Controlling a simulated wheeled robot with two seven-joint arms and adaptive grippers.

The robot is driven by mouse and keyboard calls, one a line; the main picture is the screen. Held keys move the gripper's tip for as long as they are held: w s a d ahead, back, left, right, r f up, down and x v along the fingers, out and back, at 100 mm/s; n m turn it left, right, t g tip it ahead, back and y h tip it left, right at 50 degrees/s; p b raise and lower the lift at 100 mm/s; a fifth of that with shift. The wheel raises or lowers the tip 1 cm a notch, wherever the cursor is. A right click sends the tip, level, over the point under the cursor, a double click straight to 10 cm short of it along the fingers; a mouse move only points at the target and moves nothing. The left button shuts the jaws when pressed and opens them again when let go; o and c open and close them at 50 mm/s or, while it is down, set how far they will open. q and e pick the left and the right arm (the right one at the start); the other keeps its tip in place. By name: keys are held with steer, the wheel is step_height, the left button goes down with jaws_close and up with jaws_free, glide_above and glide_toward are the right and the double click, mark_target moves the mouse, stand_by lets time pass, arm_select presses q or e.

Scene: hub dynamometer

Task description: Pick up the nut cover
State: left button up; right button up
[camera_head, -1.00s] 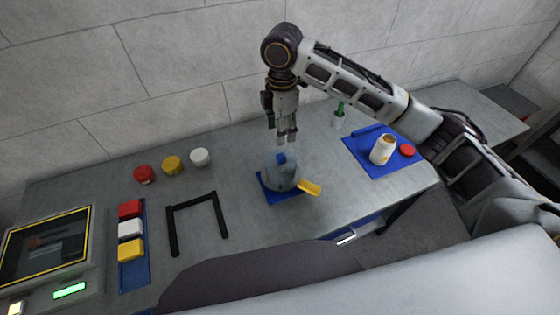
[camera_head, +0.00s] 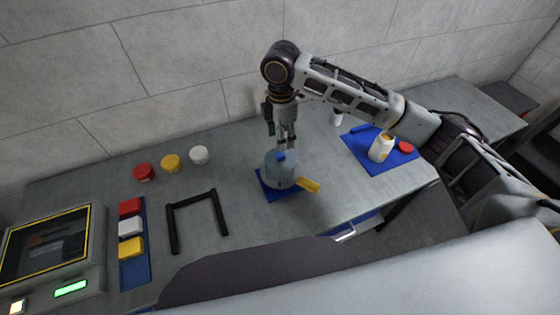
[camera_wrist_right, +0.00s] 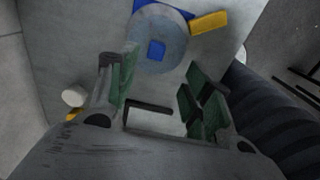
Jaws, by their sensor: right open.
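A round grey hub (camera_head: 280,173) sits on a blue mat (camera_head: 277,196) on the bench. A small blue piece on its top centre looks like the nut cover (camera_head: 281,156); it also shows as a blue square in the right wrist view (camera_wrist_right: 156,50). A yellow handle-like part (camera_head: 309,185) sticks out from the hub. My right gripper (camera_head: 287,143) points down, open and empty, just above the nut cover. In the right wrist view its green-padded fingers (camera_wrist_right: 162,72) are apart, with the hub beyond them. My left gripper is not in view.
A black U-shaped frame (camera_head: 197,218) lies left of the hub. Red (camera_head: 143,172), yellow (camera_head: 171,163) and white (camera_head: 198,155) caps stand behind it. A white jar (camera_head: 380,148) and red lid (camera_head: 406,147) are on the right blue mat (camera_head: 362,160). A screen unit (camera_head: 45,245) is at the left.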

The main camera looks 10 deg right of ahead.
mark_target(280, 154)
steer(key=shift+f, duration=2)
steer(key=shift+f, duration=0.1)
steer(key=shift+w+f+p, duration=0.15)
steer(key=shift+f+p, duration=0.2)
steer(key=shift+f, duration=0.9)
steer(key=shift+w+f+p, duration=0.15)
steer(key=shift+f+p, duration=0.15)
steer(key=shift+f, duration=0.95)
jaws_close()
